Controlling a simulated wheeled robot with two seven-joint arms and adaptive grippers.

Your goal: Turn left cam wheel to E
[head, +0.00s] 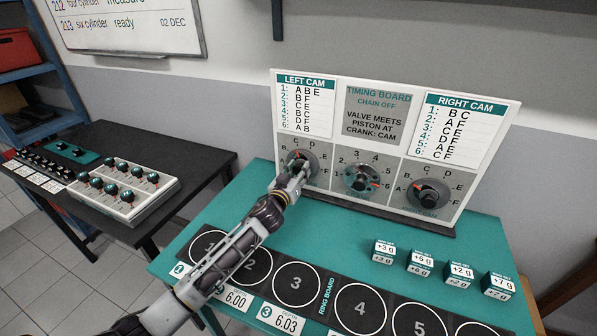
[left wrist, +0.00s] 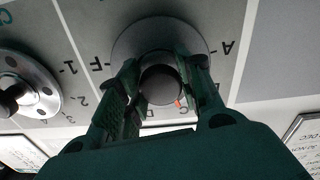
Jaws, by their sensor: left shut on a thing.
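The left cam wheel (head: 313,166) is a grey dial with letters around it, on the lower left panel of the timing board (head: 376,132). My left gripper (head: 296,177) is in front of it, shut on its knob. In the left wrist view the two fingers (left wrist: 160,88) stand on either side of the round dark knob (left wrist: 160,84), with the grey wheel disc (left wrist: 160,38) behind. The knob's red mark (left wrist: 178,102) points toward the lower right, about at C. A and F show at the sides; the fingers partly hide other letters. My right gripper is out of view.
The crank wheel (head: 362,178) and right cam wheel (head: 428,194) sit to the right on the same board. The LEFT CAM chart (head: 305,103) is above. Several weight blocks (head: 421,262) and the numbered ring board (head: 327,296) are on the teal table. A black side table (head: 150,155) stands left.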

